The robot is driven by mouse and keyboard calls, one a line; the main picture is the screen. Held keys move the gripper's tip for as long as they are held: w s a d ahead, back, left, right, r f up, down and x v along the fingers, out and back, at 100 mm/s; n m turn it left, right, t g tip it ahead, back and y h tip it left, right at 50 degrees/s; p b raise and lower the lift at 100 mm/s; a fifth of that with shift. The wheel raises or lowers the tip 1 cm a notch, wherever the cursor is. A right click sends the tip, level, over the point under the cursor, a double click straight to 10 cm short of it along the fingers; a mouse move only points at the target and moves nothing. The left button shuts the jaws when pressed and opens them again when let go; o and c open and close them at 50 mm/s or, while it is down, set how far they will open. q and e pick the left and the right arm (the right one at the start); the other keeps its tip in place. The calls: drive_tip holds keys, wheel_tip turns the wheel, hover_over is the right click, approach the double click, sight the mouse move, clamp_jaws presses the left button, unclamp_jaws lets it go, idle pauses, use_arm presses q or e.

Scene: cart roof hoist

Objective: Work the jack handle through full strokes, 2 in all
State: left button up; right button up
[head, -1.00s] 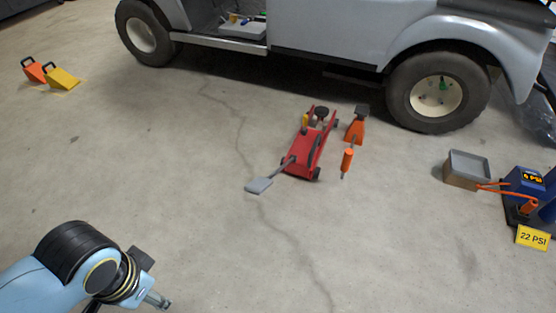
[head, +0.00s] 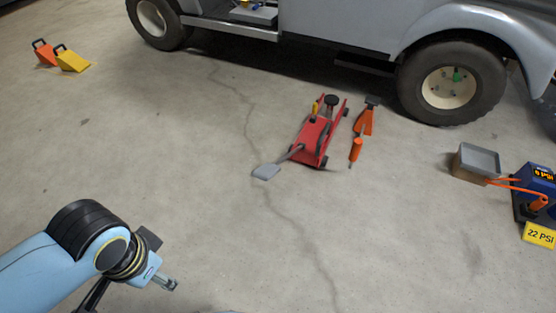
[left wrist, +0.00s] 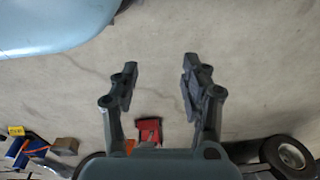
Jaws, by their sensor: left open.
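A red floor jack (head: 314,142) stands on the concrete in front of the grey cart, with a dark round saddle at its far end. A bar runs from its near end to a flat grey pad (head: 266,172) low over the floor. An orange-gripped rod (head: 356,150) is just right of the jack, by an orange stand (head: 364,122). My left gripper (head: 168,284) is at the lower left, well apart from the jack. In the left wrist view its fingers (left wrist: 160,78) are spread and empty, with the red jack (left wrist: 149,130) visible beyond. My right gripper is not seen.
The cart's front wheel (head: 449,85) is behind the stand. A grey box (head: 477,162) and a blue unit (head: 535,190) with orange hose stand at right. Orange and yellow chocks (head: 71,60) are far left. The cracked floor between my left gripper and the jack is clear.

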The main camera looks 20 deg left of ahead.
use_arm(q)
drive_tip(key=shift+c, duration=0.3)
